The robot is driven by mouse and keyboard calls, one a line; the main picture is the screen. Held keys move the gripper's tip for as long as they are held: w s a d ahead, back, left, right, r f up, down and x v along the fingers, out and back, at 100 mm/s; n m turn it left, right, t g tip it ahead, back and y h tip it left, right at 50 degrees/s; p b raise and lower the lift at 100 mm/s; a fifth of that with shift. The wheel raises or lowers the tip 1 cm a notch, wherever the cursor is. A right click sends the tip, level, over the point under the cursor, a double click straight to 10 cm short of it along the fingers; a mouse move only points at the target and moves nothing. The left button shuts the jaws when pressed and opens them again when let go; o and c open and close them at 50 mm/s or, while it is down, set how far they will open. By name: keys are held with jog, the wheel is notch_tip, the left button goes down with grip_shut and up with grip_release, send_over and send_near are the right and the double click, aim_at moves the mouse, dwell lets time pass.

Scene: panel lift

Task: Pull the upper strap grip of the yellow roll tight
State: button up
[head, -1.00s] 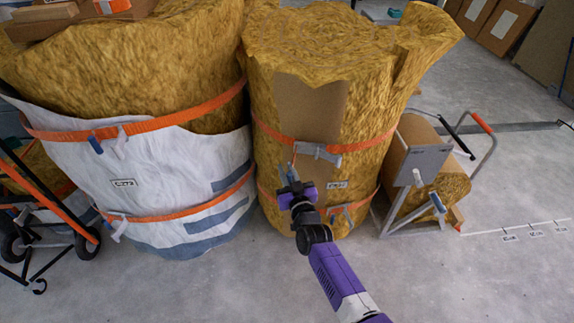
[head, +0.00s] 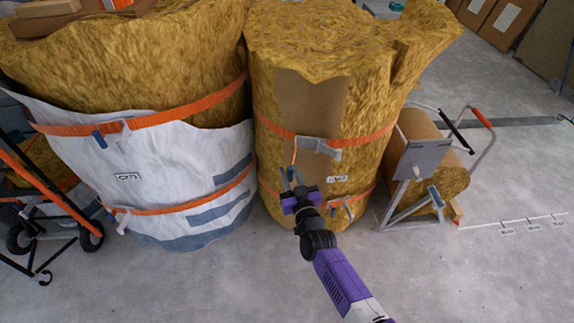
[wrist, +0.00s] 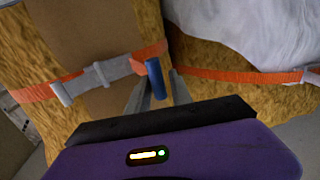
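The yellow roll (head: 365,80) stands upright in the middle of the head view. Its upper orange strap (head: 275,128) runs around it, with a grey buckle (head: 318,144) at the front. The blue upper strap grip (head: 290,172) is at the end of a short orange tail, drawn out below the buckle's left end. The grip shows better in the wrist view (wrist: 155,78), between my fingers. My gripper (head: 291,182) appears shut on it, in front of the roll; finger contact is hard to see exactly. The wrist view also shows the buckle (wrist: 95,78).
The lower strap's grip (head: 347,208) hangs right of my wrist. A large white-wrapped roll (head: 150,178) stands close on the left. A metal frame holding a smaller roll (head: 415,165) is on the right. A cart (head: 45,200) is far left. Floor is clear in front.

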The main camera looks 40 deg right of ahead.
aim_at(290, 175)
jog(key=p+v, duration=0.1)
jog(key=v, duration=0.3)
jog(key=shift+r, duration=0.15)
jog(key=shift+s+a+p, duration=0.2)
jog(key=shift+s+p, duration=0.1)
jog(key=shift+s, duration=0.05)
jog(key=shift+s+f, duration=0.2)
jog(key=s+a+r+n+y, duration=0.2)
jog(key=s+a, duration=0.1)
jog(key=s, duration=0.9)
jog(key=s+a+r+n+y, duration=0.1)
jog(key=s+a+n+y, duration=0.1)
jog(key=s, duration=0.9)
jog(key=s+a+r+g+y, duration=0.1)
jog(key=s+a+r, duration=0.3)
jog(key=s+r, duration=0.3)
jog(key=s+a+r+g, duration=0.1)
jog(key=s+a+r, duration=0.4)
jog(key=s+r, duration=0.3)
jog(key=shift+s+r+y, duration=0.2)
jog(key=shift+s+y, duration=0.2)
jog(key=shift+s, duration=0.2)
